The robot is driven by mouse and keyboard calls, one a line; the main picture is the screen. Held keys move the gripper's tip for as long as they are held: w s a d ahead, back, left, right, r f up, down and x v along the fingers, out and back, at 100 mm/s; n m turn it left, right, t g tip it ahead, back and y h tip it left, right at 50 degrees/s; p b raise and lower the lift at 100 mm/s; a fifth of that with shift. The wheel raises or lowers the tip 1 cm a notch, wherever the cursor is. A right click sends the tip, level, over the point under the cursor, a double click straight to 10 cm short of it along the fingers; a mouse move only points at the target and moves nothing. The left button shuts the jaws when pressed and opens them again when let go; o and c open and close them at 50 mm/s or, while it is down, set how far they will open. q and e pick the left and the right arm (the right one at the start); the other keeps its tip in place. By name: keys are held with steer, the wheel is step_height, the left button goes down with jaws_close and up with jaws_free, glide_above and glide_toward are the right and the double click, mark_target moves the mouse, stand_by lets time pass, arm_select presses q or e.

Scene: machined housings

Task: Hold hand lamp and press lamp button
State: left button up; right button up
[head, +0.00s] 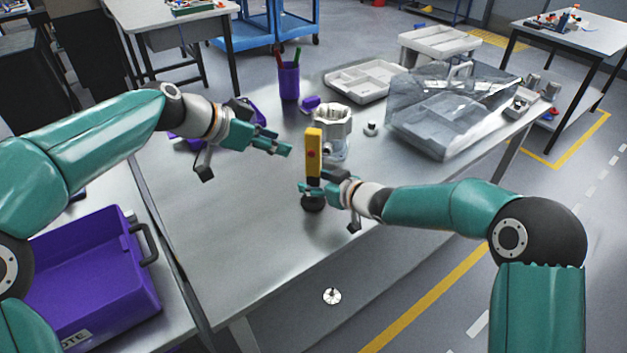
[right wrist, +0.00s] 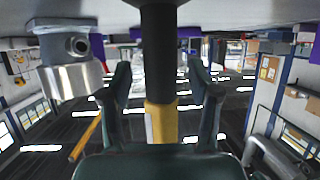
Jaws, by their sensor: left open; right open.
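The hand lamp (head: 313,145) stands upright on the metal table, with a yellow body, a black lower part and a round black base. A small red button (head: 311,154) shows on its yellow side. My right gripper (head: 308,187) is open at the lamp's lower part, above the base. In the right wrist view, the picture is upside down and the lamp's black stem (right wrist: 158,45) stands between the two spread fingers. I cannot tell whether they touch it. My left gripper (head: 284,145) is open and empty, left of the lamp at about the height of its yellow body.
A machined housing (head: 333,119) stands just behind the lamp. Further back are a purple pen cup (head: 289,82), a grey tray (head: 361,80) and a clear-lidded case (head: 436,137). A purple bin (head: 97,280) sits at the left. The table's front left is clear.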

steer(key=shift+x, duration=0.85)
jaws_close()
arm_select(q)
jaws_close()
stand_by(0.8)
